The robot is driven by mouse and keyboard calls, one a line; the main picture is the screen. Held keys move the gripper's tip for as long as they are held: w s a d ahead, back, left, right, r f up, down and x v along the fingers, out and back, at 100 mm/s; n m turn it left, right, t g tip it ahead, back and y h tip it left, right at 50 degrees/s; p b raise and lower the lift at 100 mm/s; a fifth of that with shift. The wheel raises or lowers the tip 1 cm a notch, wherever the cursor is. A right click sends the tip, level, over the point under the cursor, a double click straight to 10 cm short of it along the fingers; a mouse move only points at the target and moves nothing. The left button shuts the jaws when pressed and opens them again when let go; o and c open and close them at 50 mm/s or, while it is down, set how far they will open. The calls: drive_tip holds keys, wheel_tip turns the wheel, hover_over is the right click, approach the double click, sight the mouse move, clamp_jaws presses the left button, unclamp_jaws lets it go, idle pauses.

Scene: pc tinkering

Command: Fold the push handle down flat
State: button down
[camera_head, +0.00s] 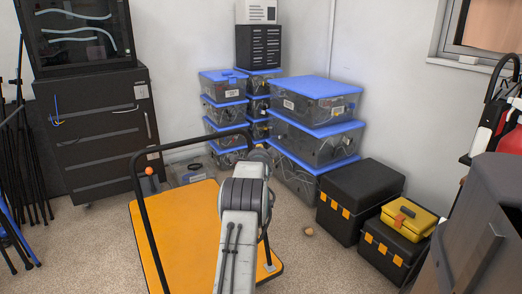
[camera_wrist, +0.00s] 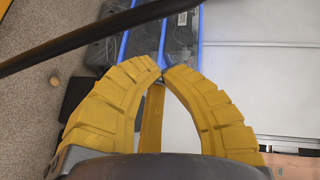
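The push handle (camera_head: 190,144) is a black tubular hoop standing upright on a flat cart with an orange deck (camera_head: 185,230). In the head view its left post and top bar show, and my arm covers part of its right side. In the wrist view a dark bar, which looks like the handle (camera_wrist: 90,38), crosses the upper left, apart from my fingertips. My gripper (camera_wrist: 161,70) has yellow ribbed fingers with tips together and nothing visible between the tips. My gripper is hidden behind my arm in the head view.
Blue-lidded bins (camera_head: 315,88) are stacked behind the cart. Black cases (camera_head: 358,190) and a yellow toolbox (camera_head: 409,218) stand to the right. A dark cabinet (camera_head: 100,130) stands back left. A small orange ball (camera_head: 149,171) shows at the left post. Some carpet (camera_head: 305,255) is clear.

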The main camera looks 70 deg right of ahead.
drive_tip(key=shift+s+r, duration=0.1)
drive_tip(key=shift+s, duration=0.25)
drive_tip(key=shift+a+r, duration=0.1)
idle(0.3)
